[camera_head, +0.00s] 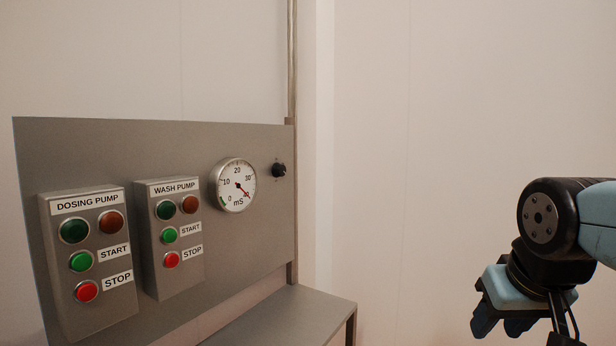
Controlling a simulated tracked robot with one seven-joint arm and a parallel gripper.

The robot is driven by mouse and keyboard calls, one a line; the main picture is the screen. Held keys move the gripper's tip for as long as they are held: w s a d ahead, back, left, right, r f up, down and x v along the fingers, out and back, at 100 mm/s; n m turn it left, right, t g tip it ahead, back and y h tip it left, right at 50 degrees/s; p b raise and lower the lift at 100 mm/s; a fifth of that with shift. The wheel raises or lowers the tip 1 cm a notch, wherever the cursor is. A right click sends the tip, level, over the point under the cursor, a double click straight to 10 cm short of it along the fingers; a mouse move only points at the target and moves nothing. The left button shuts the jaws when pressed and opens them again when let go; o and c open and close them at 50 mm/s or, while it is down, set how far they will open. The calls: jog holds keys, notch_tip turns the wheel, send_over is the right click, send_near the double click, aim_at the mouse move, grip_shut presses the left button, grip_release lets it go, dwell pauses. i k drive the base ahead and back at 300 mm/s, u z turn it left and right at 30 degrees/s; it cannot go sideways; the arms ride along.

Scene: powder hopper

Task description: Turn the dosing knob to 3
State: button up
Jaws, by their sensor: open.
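A small black knob (279,170) sits on the grey panel, near its right edge and just right of the gauge. No scale numbers or pointer mark can be read on it at this size, so its setting cannot be told. My gripper (504,327) is at the lower right, pointing down, with dark blue fingers partly cut off by the bottom edge. It is open and holds nothing that I can see. It is well to the right of the knob and lower in the picture, apart from the panel.
The panel (150,140) carries a DOSING PUMP box (60,290), a WASH PUMP box (190,275) and a round mS gauge (235,178) with its needle toward the high end. A grey metal ledge (290,310) juts out below. A pole (292,60) rises behind. Space before the right wall looks clear.

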aim_at(278, 171)
jog(key=z, duration=0.35)
jog(key=k, duration=0.85)
jog(key=z, duration=0.1)
jog(key=i, duration=0.5)
jog(key=u, duration=0.65)
jog(key=i, duration=1.25)
jog(key=z, duration=0.6)
